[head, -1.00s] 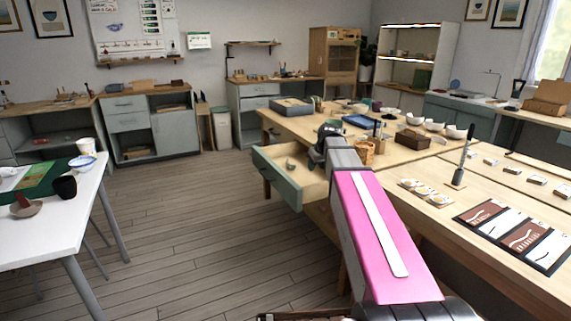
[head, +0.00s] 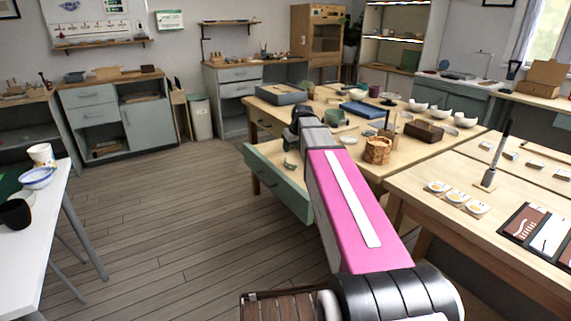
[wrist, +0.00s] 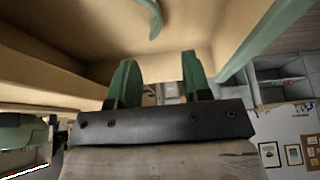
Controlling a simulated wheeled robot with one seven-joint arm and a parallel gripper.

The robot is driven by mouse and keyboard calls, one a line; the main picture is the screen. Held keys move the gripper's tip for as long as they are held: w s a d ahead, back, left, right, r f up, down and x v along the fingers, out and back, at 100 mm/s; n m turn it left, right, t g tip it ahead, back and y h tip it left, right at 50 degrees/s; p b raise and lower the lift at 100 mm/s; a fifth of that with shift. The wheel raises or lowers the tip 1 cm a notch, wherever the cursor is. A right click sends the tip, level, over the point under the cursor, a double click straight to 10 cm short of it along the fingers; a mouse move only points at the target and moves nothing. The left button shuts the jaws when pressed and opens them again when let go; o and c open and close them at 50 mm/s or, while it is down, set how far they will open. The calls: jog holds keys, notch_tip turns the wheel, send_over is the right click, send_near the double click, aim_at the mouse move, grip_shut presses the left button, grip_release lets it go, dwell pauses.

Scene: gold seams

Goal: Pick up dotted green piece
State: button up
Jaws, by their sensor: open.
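A curved green piece (wrist: 152,16) shows at the top of the wrist view, inside the open drawer (head: 280,183) with its tan interior and grey-green front. Its dots cannot be made out. My gripper (wrist: 158,62) is open, with two green fingers apart and nothing visible held between them. It points into the drawer, and the piece lies beyond the fingertips, apart from them.
The drawer's side walls stand close around the gripper. The workbench (head: 375,168) above it holds a woven basket (head: 377,150), a green mug (head: 336,117), a blue tray (head: 361,109) and several white bowls. A white table (head: 25,250) stands at left. Wooden floor between is clear.

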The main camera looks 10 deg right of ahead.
send_over(286, 162)
jog(key=s+d, duration=0.1)
jog(key=s, duration=0.1)
notch_tip(286, 162, down, 5)
jog(key=shift+r, duration=0.2)
jog(key=shift+d+x, duration=0.15)
jog(key=shift+x, duration=1.15)
jog(key=shift+d+x, duration=0.15)
jog(key=shift+x, duration=1.1)
jog(key=shift+s+f, duration=0.1)
jog(key=shift+s, duration=0.1)
jog(key=shift+c, duration=0.2)
grip_shut()
